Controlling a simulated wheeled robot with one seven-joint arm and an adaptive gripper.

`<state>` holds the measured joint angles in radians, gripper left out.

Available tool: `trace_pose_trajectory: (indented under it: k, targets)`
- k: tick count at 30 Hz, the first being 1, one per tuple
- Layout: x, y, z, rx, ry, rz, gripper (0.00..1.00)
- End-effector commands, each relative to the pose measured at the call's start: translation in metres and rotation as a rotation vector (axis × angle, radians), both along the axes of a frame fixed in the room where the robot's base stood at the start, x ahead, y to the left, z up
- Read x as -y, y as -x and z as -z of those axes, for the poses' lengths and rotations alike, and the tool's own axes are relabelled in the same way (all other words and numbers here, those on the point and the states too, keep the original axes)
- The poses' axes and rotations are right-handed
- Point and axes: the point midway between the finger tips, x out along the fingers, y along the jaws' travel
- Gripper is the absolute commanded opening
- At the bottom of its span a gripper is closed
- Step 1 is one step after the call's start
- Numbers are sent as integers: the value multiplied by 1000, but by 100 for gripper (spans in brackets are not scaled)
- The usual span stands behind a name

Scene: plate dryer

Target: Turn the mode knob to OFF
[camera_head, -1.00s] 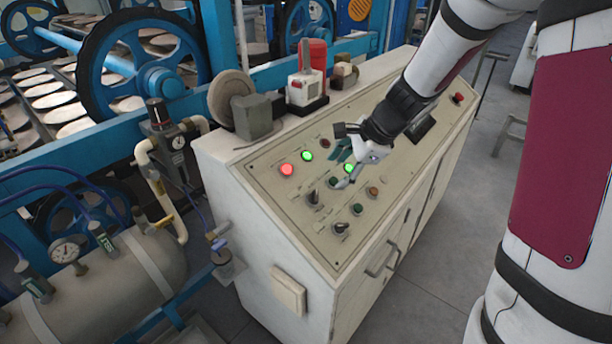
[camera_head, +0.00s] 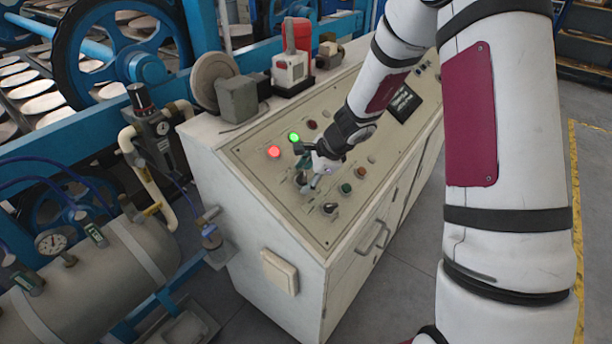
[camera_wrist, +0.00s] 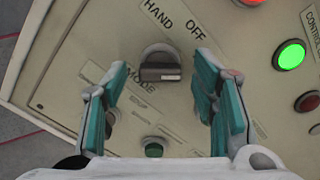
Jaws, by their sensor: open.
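The mode knob (camera_wrist: 160,64) is a dark rotary knob with a bar-shaped handle on the sloped cream panel. HAND and OFF are printed above it and MODE below left in the wrist view. Its bar lies roughly level across the picture; which label it points at I cannot tell. My gripper (camera_wrist: 161,68) is open, its teal-padded fingers either side of the knob, with visible gaps. In the head view my gripper (camera_head: 312,182) is low over the panel and partly hides the knob.
The control cabinet (camera_head: 268,213) has a lit red lamp (camera_head: 274,152) and a lit green lamp (camera_head: 294,137) near the knob. A second knob (camera_head: 330,209) and a green button (camera_head: 346,188) sit lower on the panel. A dark display (camera_head: 404,103) is farther up.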

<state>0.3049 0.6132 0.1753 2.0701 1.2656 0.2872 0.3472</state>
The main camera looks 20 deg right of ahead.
Motion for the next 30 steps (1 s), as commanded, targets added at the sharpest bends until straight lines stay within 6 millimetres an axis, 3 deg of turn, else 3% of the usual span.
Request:
trace_pose_trajectory:
  k: [11, 17, 30]
  targets:
    - [-1, -2, 4, 0, 0, 0, 51]
    - [-1, -2, 3, 0, 0, 0, 6]
    - [-1, -2, 4, 21, 29, -62, 5]
